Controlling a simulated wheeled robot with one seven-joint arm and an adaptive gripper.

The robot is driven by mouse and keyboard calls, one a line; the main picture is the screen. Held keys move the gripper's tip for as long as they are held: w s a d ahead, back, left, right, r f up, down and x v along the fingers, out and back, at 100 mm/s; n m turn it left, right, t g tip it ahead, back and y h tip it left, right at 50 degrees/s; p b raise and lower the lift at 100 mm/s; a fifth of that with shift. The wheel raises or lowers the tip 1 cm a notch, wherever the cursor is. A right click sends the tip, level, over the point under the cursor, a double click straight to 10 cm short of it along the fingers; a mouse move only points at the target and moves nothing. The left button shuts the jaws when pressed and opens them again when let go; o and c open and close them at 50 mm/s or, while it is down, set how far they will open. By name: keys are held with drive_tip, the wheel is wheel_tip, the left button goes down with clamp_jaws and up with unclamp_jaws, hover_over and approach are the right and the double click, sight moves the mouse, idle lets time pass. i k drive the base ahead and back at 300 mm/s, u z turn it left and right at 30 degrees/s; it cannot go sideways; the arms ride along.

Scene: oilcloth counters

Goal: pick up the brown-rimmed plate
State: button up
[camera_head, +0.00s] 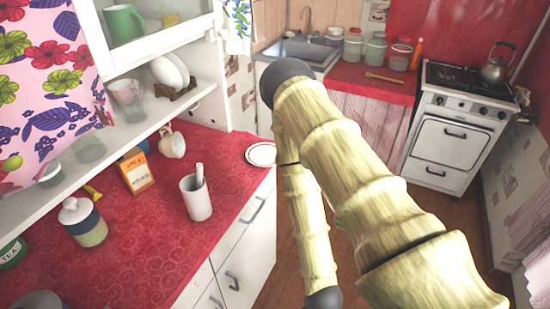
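A small white plate with a dark brownish rim (262,154) lies flat on the red counter (225,235), close to its right edge. It is partly bordered by the front edge of the counter and looks empty. My gripper is not in view; the lower arm link runs out at the bottom edge.
On the same counter, left of the plate, stand a tilted-looking cup (172,144), an orange box (137,172), a grey-white container (197,198) and a lidded jar (82,222). A shelf (140,125) overhangs the back. Open floor separates the counter from the stove (458,135).

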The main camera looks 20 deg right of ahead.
sight(261, 154)
drive_tip(key=z, duration=2.05)
drive_tip(key=k, duration=0.75)
drive_tip(key=u, duration=1.1)
drive_tip(key=i, duration=0.5)
drive_tip(key=z, duration=0.05)
